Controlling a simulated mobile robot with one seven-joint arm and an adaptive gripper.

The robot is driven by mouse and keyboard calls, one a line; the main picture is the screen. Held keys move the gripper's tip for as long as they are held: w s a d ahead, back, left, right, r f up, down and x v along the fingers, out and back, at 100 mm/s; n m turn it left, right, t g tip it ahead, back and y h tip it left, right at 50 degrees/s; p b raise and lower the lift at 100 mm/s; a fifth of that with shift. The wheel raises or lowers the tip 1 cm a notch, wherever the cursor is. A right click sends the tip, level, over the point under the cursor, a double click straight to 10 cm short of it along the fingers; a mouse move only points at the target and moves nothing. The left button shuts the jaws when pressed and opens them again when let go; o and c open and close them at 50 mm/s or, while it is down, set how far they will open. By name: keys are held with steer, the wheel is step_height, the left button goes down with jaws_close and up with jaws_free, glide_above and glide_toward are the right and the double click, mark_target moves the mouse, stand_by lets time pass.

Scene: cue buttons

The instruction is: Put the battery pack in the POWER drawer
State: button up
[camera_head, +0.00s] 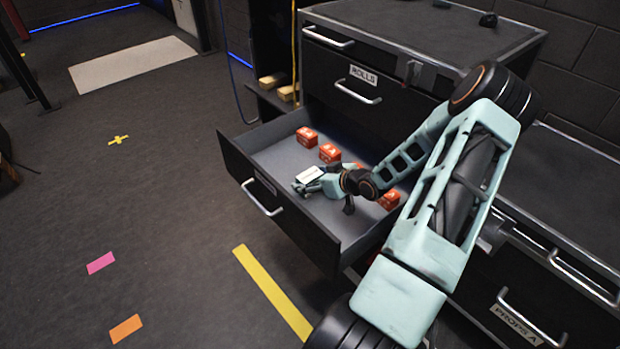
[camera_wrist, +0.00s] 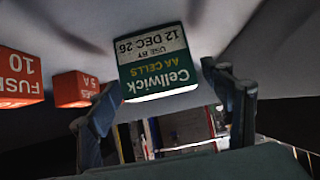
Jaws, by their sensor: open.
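The battery pack (camera_wrist: 155,50) is a green and white box marked "Cellwick AA CELLS", upside down in the wrist view. It also shows as a small white-topped box (camera_head: 310,174) in the head view, inside the outline of the pulled-out drawer (camera_head: 283,226). My gripper (camera_wrist: 165,80) is open, with one finger on each side of the pack's near end. In the head view my gripper (camera_head: 322,184) reaches low into the drawer. I cannot tell whether the pack rests on the drawer floor. The drawer's front label is too small to read.
Several red boxes stand in the drawer, among them one marked "FUSE 10" (camera_wrist: 18,78) left of the pack. The drawer labelled ROLLS (camera_head: 358,92) above is shut. Open floor lies left.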

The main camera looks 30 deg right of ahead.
steer(key=p+v, duration=0.3)
steer(key=v, duration=0.8)
steer(key=shift+p, duration=0.35)
steer(key=shift+s, duration=0.1)
